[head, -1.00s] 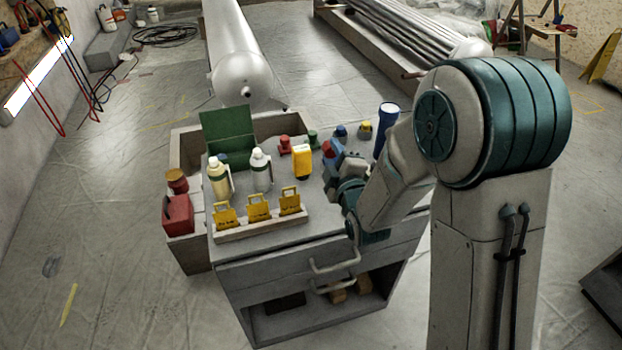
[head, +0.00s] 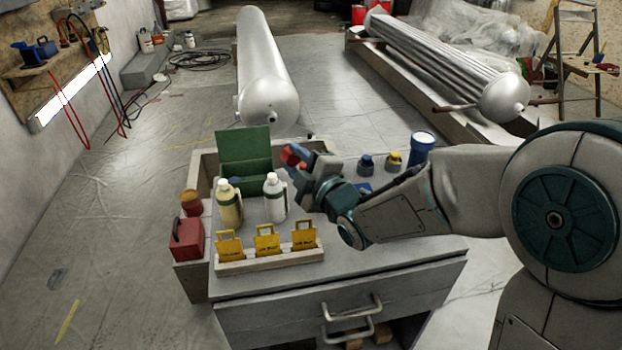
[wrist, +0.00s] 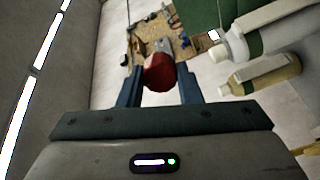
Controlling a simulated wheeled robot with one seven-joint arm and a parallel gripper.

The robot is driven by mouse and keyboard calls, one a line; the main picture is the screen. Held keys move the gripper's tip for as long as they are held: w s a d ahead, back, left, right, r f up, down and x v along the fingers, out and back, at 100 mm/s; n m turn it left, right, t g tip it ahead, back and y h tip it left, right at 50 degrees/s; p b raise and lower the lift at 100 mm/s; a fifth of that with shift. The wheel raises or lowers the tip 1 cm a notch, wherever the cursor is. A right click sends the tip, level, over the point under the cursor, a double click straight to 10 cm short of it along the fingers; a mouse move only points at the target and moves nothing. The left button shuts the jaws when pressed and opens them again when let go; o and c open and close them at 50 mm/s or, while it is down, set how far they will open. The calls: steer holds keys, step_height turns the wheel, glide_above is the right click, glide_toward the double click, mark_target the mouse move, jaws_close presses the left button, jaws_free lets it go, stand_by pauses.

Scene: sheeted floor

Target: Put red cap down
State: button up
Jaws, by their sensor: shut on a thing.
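The red cap (head: 293,156) is held between the fingertips of my gripper (head: 298,158), raised above the workbench top in the head view. In the wrist view the round red cap (wrist: 159,72) sits between the two blue fingers of my gripper (wrist: 158,80), which are shut on it. The gripper is behind and to the right of the white bottle (head: 275,197), near the open green lid (head: 243,147). The gripper and arm hide part of the bench behind them.
A cream bottle (head: 229,205) stands left of the white one. A wooden rack (head: 270,261) holds yellow tags at the front. Blue (head: 366,164) and yellow (head: 393,159) capped items and a blue cylinder (head: 421,150) stand at the back right. A red box (head: 187,239) is at left.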

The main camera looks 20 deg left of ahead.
steer(key=w+d+f, duration=0.1)
steer(key=w+f, duration=0.3)
steer(key=f, duration=0.2)
steer(key=shift+w+f, duration=0.2)
steer(key=shift+f, duration=0.15)
steer(key=shift+f+b, duration=0.65)
steer(key=shift+b, duration=0.75)
steer(key=o, duration=1.2)
steer(key=shift+c, duration=0.2)
steer(key=shift+r, duration=0.1)
steer(key=r+p+v, duration=0.1)
steer(key=v, duration=1.1)
steer(key=shift+p, duration=0.4)
